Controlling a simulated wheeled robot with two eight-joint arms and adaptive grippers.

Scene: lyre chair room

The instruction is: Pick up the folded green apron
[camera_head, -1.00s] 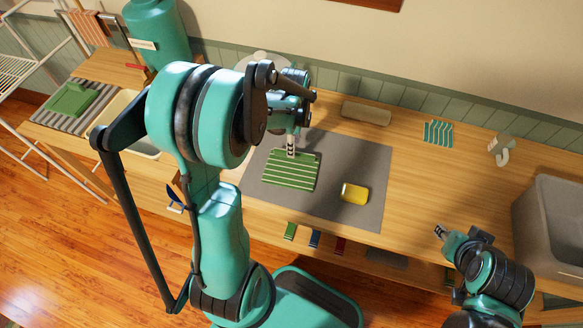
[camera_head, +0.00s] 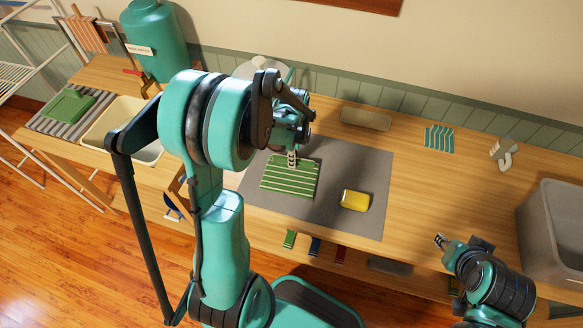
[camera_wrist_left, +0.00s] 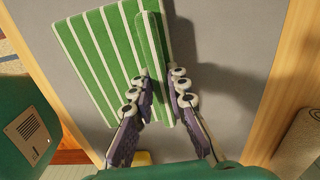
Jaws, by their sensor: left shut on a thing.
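The folded green apron (camera_head: 290,177) has pale stripes and lies over the grey mat (camera_head: 345,160) on the counter. My left gripper (camera_head: 292,158) is at its far edge. In the left wrist view the apron (camera_wrist_left: 92,52) shows with a folded strip standing between the fingers of the left gripper (camera_wrist_left: 162,88), which are shut on that strip. Whether the apron is clear of the mat is hard to tell. My right gripper (camera_head: 440,240) is at the lower right, in front of the counter, away from the apron; its jaws are too small to judge.
A yellow object (camera_head: 355,201) lies on the mat right of the apron. A grey bin (camera_head: 550,235) stands at the right, a sink (camera_head: 118,128) at the left. A beige block (camera_head: 366,118) and a teal striped cloth (camera_head: 439,138) lie at the back. The counter's right-middle is clear.

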